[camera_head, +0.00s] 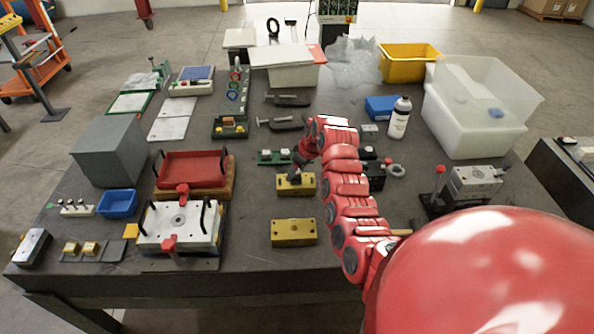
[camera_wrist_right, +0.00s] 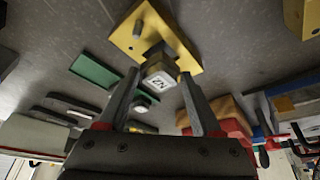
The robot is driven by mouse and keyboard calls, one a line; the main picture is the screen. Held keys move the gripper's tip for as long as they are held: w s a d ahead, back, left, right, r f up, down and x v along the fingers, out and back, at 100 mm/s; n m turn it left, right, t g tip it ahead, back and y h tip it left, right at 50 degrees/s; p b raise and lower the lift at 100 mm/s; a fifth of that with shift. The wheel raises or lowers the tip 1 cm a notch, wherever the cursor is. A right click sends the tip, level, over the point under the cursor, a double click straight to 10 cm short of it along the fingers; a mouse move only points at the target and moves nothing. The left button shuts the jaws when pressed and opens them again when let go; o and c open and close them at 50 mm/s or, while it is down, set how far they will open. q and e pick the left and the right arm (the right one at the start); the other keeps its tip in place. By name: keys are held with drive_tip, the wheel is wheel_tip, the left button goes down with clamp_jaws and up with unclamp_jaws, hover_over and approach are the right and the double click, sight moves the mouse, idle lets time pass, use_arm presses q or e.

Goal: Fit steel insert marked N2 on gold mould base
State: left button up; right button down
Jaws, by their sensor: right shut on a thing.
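The steel insert marked N2 (camera_wrist_right: 162,82) shows in the right wrist view between the fingers of my right gripper (camera_wrist_right: 160,77), its label upside down. The gripper is shut on it. A gold mould base (camera_wrist_right: 125,35) with an upright pin lies just beyond the insert; I cannot tell whether the insert touches it. In the head view my right gripper (camera_head: 295,172) is over the rear gold mould base (camera_head: 305,188) and hides part of it. A second gold base (camera_head: 294,233) lies in front of it. My left gripper is not in view.
A green board (camera_head: 266,157) with pale pieces lies behind the rear gold base. A red tray (camera_head: 192,168) and a white plate with handles (camera_head: 155,235) stand to the left. Black fixtures (camera_head: 376,172) stand close to the right. The table front right of centre is partly clear.

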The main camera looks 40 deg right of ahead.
sight(299, 172)
drive_tip(key=shift+f+b, duration=0.85)
drive_tip(key=shift+f, duration=0.3)
idle(0.4)
unclamp_jaws()
drive_tip(key=shift+s+d+r+b, duration=0.1)
drive_tip(key=shift+s+r+b, duration=0.1)
drive_tip(key=shift+r+b, duration=0.25)
drive_tip(key=b+v, duration=0.2)
drive_tip(key=v, duration=0.2)
drive_tip(key=shift+s+d+r, duration=0.1)
drive_tip(key=shift+r, duration=0.15)
drive_tip(key=a+p+v, duration=0.1)
drive_tip(key=p+v, duration=0.3)
drive_tip(key=v, duration=0.8)
drive_tip(key=shift+d+p, duration=0.4)
